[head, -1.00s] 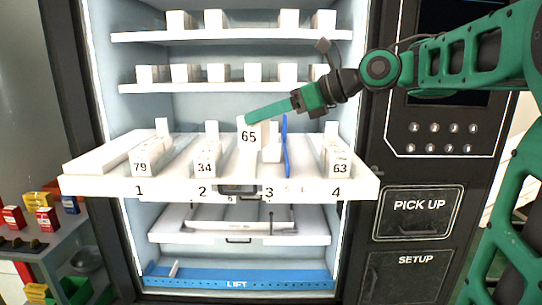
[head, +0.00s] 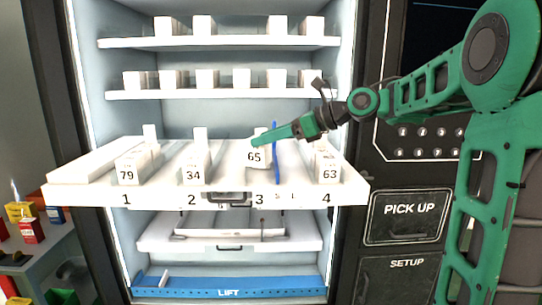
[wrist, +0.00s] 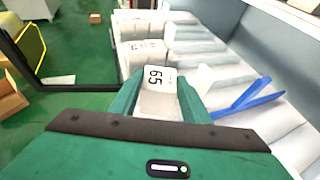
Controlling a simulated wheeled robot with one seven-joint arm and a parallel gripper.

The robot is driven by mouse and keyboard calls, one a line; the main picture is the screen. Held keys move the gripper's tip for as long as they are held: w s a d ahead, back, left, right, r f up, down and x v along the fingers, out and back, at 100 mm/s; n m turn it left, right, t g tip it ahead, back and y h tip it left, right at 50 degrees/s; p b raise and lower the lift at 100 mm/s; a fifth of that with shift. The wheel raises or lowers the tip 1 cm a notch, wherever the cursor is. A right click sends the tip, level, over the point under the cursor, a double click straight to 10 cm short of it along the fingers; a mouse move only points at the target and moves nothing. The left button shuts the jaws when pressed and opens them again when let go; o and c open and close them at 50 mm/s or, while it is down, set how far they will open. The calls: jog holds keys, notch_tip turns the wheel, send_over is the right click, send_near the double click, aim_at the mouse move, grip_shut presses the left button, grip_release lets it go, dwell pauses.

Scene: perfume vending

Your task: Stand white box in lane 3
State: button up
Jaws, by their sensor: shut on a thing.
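The white box marked 65 (head: 255,156) is at lane 3 of the pulled-out white shelf (head: 90,194), behind the label 3 and left of a blue strip (head: 274,150). The box looks about upright. Whether its base touches the lane floor cannot be told. The blue strip also shows in the wrist view (wrist: 245,100).
Boxes marked 34 (head: 194,172) stand in lane 2, boxes marked 79 (head: 128,174) in lane 1 and boxes marked 63 (head: 328,173) in lane 4. Shelves with white boxes are above. A side table with red and yellow boxes (head: 31,230) is at the left.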

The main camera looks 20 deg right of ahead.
aim_at(270, 153)
jog(key=shift+w+d+f, duration=0.45)
jog(key=shift+f, duration=1.95)
jog(key=o, duration=1)
jog(key=shift+f, duration=0.1)
jog(key=shift+o, duration=0.2)
jog(key=v, duration=1.2)
